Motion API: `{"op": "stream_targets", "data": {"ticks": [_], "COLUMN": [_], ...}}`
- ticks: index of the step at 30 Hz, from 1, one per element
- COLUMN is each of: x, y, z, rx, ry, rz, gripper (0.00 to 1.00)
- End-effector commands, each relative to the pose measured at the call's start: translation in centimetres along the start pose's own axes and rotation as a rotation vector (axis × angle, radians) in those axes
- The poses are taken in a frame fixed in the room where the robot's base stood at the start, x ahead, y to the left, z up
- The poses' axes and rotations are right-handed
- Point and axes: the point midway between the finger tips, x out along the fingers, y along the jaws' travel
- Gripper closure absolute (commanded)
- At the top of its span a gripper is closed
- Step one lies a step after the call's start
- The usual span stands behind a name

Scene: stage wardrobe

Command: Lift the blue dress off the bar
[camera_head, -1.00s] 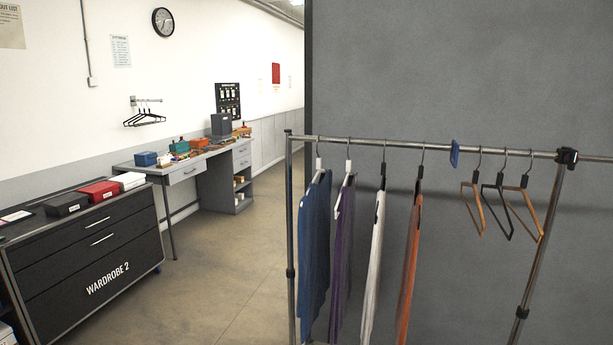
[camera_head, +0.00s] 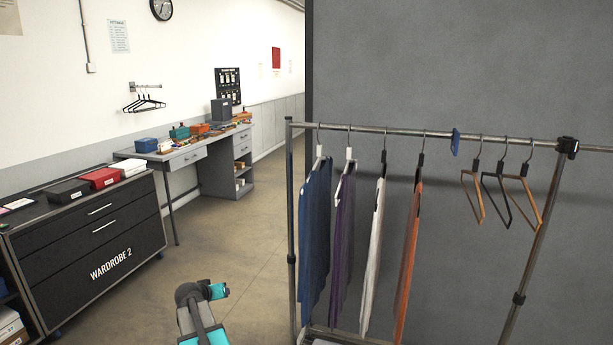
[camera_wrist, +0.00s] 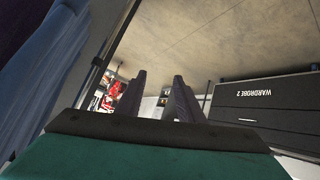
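The blue dress (camera_head: 316,240) hangs from a hanger at the left end of the metal bar (camera_head: 400,133). The hanger's hook is over the bar, with a white piece below the hook. In the wrist view, blue cloth (camera_wrist: 45,75) fills the left side, beside my gripper. My gripper (camera_wrist: 160,80) shows two dark fingers standing apart, with nothing between them. In the head view only part of my arm shows at the bottom, left of the rack; the fingertips do not show there.
A purple garment (camera_head: 343,245), a white one (camera_head: 373,260) and an orange one (camera_head: 408,265) hang to the right of the dress. Several empty hangers (camera_head: 502,195) hang beyond a blue clip (camera_head: 456,142). Black drawers (camera_head: 95,245) stand left; floor between is clear.

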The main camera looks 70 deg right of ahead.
Motion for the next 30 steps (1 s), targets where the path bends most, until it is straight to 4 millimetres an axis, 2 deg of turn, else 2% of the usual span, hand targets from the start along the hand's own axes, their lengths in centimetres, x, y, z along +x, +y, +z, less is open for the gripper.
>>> {"op": "stream_targets", "data": {"ticks": [1, 3, 8, 15, 24, 27, 30], "x": [0.1, -0.1, -0.9, -3.4, -8.3, -10.1, -11.6], "y": [2.0, 4.4, 10.3, 19.7, 30.8, 34.1, 37.1], "z": [-2.6, -5.6, -12.2, -21.0, -29.7, -31.9, -33.2], "rx": [0.031, 0.066, 0.141, 0.233, 0.311, 0.328, 0.343], "ry": [0.037, 0.085, 0.195, 0.357, 0.539, 0.592, 0.623], "rz": [0.018, 0.04, 0.089, 0.163, 0.246, 0.27, 0.297], "gripper": [0.66, 0.66, 0.66, 0.66, 0.66, 0.66, 0.66]}}
